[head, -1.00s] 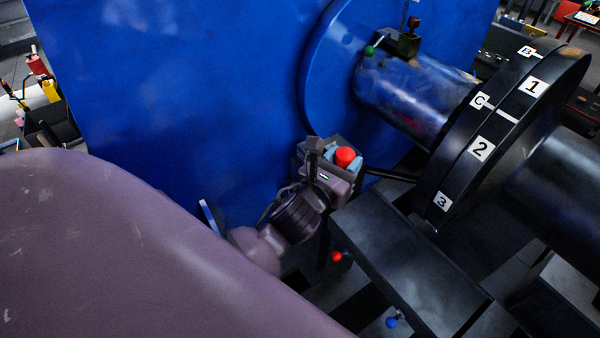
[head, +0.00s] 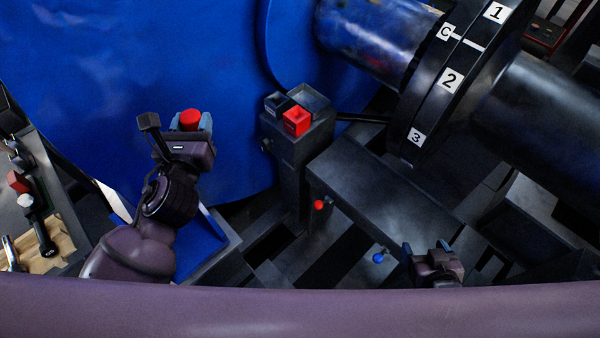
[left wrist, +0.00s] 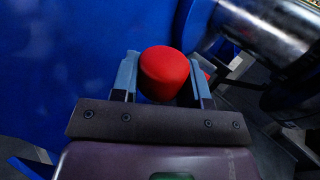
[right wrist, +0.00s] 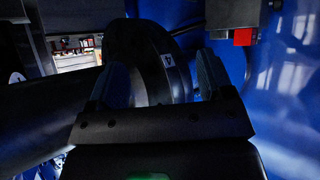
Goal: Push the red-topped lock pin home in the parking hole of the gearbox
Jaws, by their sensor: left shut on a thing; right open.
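The red-topped lock pin (head: 191,119) is between the fingers of my left gripper (head: 190,124), which is shut on it. The red cap stands above the fingertips and also shows in the left wrist view (left wrist: 165,72); the pin's shank is hidden. My left gripper is held in front of the blue gearbox housing (head: 130,80), left of the grey post and apart from it. My right gripper (head: 426,250) is open and empty, low at the right; its fingers also show apart in the right wrist view (right wrist: 162,75). I cannot make out the parking hole.
A red knob (head: 318,205) and a blue knob (head: 378,258) stick out below the dark beam. The black numbered disc (head: 450,85) and shaft are at right. A tool tray (head: 45,262) is far left.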

